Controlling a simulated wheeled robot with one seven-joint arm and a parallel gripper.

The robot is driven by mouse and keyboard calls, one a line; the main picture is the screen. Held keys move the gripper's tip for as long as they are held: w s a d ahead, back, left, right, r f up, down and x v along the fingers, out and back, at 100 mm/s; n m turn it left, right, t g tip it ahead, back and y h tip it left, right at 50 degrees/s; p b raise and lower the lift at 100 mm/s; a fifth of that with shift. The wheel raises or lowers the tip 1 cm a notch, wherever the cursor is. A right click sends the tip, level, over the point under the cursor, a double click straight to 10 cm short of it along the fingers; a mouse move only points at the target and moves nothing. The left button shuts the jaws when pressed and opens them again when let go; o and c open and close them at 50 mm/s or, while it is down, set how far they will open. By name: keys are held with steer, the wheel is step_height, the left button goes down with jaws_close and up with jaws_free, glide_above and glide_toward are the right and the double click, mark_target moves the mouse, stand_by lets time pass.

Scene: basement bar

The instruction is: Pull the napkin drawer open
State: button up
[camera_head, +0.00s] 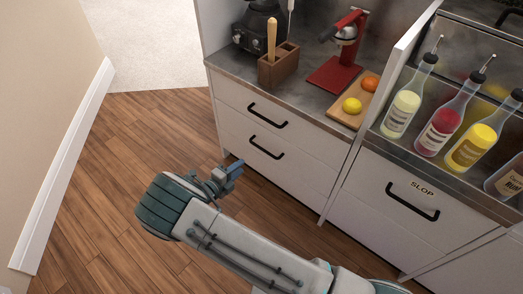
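Two closed white drawers are stacked in the left cabinet: an upper drawer (305,139) with a black bar handle (267,116) and a lower drawer (305,170) with a black bar handle (266,148). Neither shows a napkin label, so I cannot tell which is the napkin drawer. My gripper (233,170) is in front of the lower drawer, below and left of its handle, and seems apart from it. Its bluish fingertips point toward the cabinet. Their gap is too small to make out, and no held object shows.
A closed drawer marked SLOP (400,205) is to the right, below a rack of several bottles (438,130). The counter holds a red press (338,72), a wooden caddy (279,68) and a fruit board (343,117). Wood floor (110,190) is clear at left, beside a wall.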

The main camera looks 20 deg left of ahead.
steer(key=b+x, duration=0.3)
steer(key=x, duration=0.9)
steer(key=shift+w+d+b, duration=0.15)
steer(key=shift+w+b, duration=0.1)
steer(key=shift+b, duration=0.05)
jaws_close()
